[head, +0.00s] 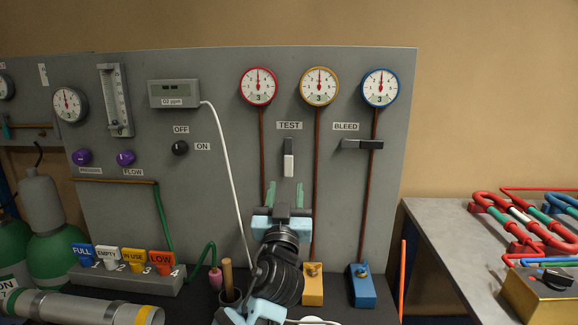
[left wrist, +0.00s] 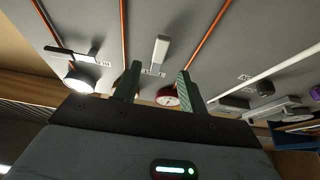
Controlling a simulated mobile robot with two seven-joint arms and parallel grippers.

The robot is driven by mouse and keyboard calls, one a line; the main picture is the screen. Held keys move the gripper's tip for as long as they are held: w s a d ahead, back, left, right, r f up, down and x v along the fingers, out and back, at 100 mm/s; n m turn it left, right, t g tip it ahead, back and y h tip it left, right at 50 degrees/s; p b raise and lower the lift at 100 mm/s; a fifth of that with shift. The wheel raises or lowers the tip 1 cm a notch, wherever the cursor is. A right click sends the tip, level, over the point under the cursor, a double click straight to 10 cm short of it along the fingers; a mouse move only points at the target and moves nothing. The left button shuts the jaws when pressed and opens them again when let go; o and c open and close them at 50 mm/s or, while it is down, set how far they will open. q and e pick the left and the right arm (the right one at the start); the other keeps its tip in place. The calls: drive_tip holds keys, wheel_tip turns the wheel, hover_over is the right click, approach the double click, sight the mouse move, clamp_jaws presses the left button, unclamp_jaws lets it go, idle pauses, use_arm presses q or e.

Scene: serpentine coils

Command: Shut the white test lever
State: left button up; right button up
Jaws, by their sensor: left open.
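The white test lever (head: 289,165) hangs vertically on the grey panel under the TEST label (head: 289,126), its upper part dark and its lower part white. It also shows in the left wrist view (left wrist: 160,50), ahead of the fingertips. My left gripper (head: 285,193) is just below the lever in the head view, its two green fingers pointing up and apart. In the left wrist view the open fingers (left wrist: 158,78) have nothing between them that I can see them touching. Whether they touch the lever cannot be told. My right gripper is not in view.
The horizontal bleed lever (head: 362,144) is to the right of the test lever. A red gauge (head: 258,87), a yellow gauge (head: 319,87) and a blue gauge (head: 380,88) are above, with copper pipes running down beside the levers. A white cable (head: 226,160) hangs at left.

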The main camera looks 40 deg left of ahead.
sight(288, 166)
use_arm(q)
drive_tip(key=p+x, duration=0.1)
drive_tip(key=x, duration=0.5)
drive_tip(key=shift+s+r, duration=0.15)
drive_tip(key=shift+x, duration=0.9)
drive_tip(key=shift+c, duration=0.4)
clamp_jaws()
